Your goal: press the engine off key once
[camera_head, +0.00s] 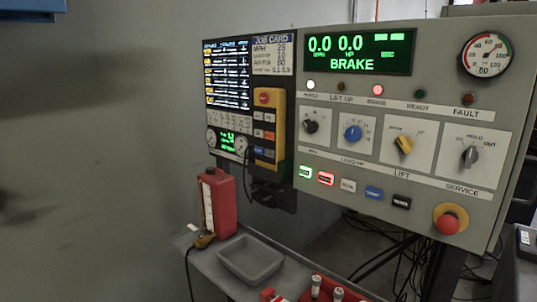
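The grey control panel (300,120) stands at the right. Along its lower part runs a row of small keys: a lit green key (306,172), a lit red key (326,179), a white key (348,186), a blue key (374,193) and a black key (401,202). A yellow pendant (280,125) with a red button (263,97) and several small keys hangs left of the panel. The key labels are too small to read, so I cannot tell which is engine off. My gripper is not in view.
The green display (358,50) reads 0.0, 0.0 and BRAKE; the red brake lamp (377,90) is lit. A red emergency knob (447,223) sticks out at lower right. Below stand a red bottle (218,203) and a grey tray (250,278) on a shelf, with cables nearby.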

